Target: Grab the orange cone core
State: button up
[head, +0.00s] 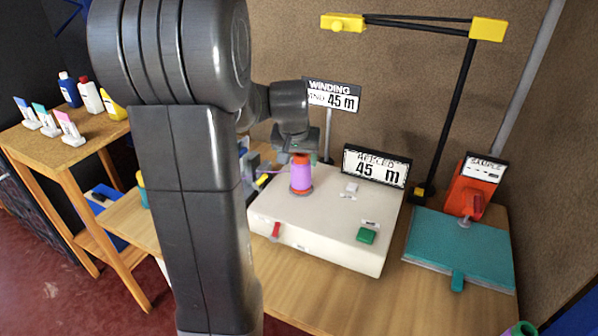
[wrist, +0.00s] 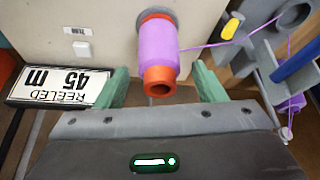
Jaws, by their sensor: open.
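The orange cone core (wrist: 158,82) shows its open orange end towards the wrist camera, with purple yarn (wrist: 158,44) wound around its middle. In the head view the core (head: 301,190) stands upright on top of the white winding machine (head: 335,217), its orange base below the purple yarn. My gripper (wrist: 161,76) is open, with one green finger on each side of the core's free end and a visible gap at both sides. In the head view my gripper (head: 299,152) is just above the core. A purple strand runs off the yarn sideways.
A display reading 45 m (head: 376,166) stands at the machine's back right edge, close to my gripper. A green button (head: 366,236) and a red lever (head: 275,231) are on the machine. A teal mat (head: 460,250) and an orange sample holder (head: 474,187) are at right.

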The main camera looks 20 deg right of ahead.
aim_at(301, 168)
jog(key=shift+d+f, duration=0.2)
jog(key=shift+f, duration=0.6)
jog(key=x, duration=0.5)
jog(key=shift+w+d+r, duration=0.2)
jog(key=shift+w, duration=0.2)
